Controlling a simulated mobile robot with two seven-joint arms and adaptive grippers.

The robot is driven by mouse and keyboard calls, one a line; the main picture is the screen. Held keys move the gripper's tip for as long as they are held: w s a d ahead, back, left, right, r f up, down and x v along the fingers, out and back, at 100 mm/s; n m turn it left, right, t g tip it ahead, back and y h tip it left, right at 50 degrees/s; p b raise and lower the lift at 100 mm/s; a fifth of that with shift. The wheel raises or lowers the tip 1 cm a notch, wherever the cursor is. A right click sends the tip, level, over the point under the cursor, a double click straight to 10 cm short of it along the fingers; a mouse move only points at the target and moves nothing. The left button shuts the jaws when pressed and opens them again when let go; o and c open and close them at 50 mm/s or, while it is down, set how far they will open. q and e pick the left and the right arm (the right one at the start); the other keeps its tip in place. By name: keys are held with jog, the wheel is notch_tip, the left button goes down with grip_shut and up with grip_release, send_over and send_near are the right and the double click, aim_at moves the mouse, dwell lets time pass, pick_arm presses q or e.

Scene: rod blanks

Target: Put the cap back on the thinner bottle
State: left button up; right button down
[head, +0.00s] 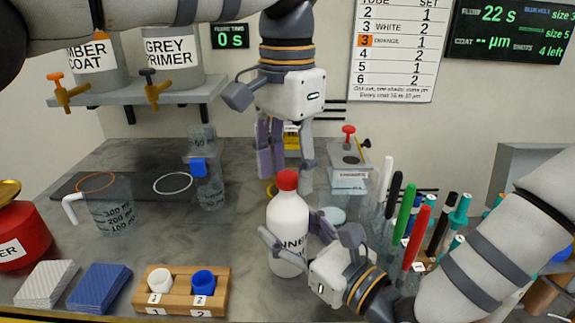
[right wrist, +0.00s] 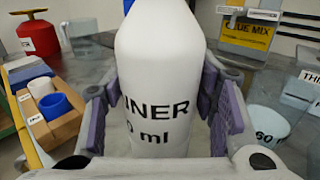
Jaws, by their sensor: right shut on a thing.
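The thinner bottle (head: 289,228) is white and stands upright in the middle of the head view. The red cap (head: 287,180) sits at the top of its neck; whether it is screwed tight cannot be told. My right gripper (head: 290,240) is shut around the bottle's body, and the right wrist view shows its pads on both sides of the white bottle (right wrist: 158,80). The bottle's top is out of that view. My left gripper (head: 288,180) points down from above at the cap, its fingers spread apart, with no clear contact with the cap.
A wooden holder (head: 180,304) with a white and a blue cup stands front left. A clear jug (head: 108,205) and a tall measuring vessel (head: 207,185) stand behind it. Several pens and markers (head: 415,235) crowd the right. A shelf (head: 140,96) hangs upper left.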

pick_arm(q)
jog(key=shift+r, duration=0.1)
notch_tip(320, 180, up, 7)
jog(key=shift+r, duration=0.2)
pick_arm(e)
jog(key=c, duration=0.6)
grip_release()
jog(key=v, duration=1.1)
jog(key=shift+s+d, duration=0.25)
jog(key=shift+d, duration=0.05)
jog(key=shift+s, duration=0.1)
pick_arm(q)
jog(key=shift+f, duration=0.1)
